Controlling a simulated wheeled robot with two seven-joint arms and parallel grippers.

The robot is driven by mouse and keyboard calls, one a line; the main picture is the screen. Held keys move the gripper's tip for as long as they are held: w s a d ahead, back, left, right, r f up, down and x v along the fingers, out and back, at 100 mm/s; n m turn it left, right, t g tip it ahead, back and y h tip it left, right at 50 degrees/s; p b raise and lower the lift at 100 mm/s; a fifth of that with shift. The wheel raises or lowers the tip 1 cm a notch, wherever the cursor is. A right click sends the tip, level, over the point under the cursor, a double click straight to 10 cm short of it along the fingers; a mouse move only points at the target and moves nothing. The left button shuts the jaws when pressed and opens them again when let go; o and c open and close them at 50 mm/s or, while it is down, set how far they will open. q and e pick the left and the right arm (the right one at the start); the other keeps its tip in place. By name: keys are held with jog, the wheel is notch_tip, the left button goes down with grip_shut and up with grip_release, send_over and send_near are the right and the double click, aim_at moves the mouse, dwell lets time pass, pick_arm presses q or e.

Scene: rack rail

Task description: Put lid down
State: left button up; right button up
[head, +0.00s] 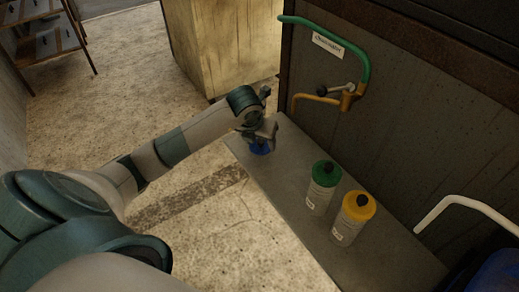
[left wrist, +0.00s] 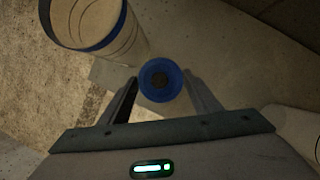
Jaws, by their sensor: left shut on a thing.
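My left gripper (head: 262,140) is over the far left end of the grey ledge in the head view. In the left wrist view its two fingers (left wrist: 160,92) are closed around a round blue lid (left wrist: 176,74) with a dark centre. A sliver of the blue lid (head: 260,150) shows below the gripper in the head view. Whether the lid touches the ledge I cannot tell. My right gripper is not in view.
The grey ledge (head: 285,185) carries a green-topped bottle (head: 321,187) and a yellow-topped bottle (head: 352,217). A dark panel behind has a green and orange rail (head: 330,38) and a white rail (head: 465,203). A blue-rimmed container (left wrist: 85,22) is at the wrist view's upper left. A wooden cabinet (head: 215,45) stands behind.

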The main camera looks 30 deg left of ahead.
aim_at(259, 148)
pick_arm(q)
jog(key=shift+f, duration=0.15)
notch_tip(259, 148, down, 3)
jog(key=shift+r+p, duration=0.15)
jog(key=shift+p, duration=0.25)
jog(key=shift+f, duration=0.5)
jog(key=shift+f, duration=0.1)
jog(key=o, duration=1)
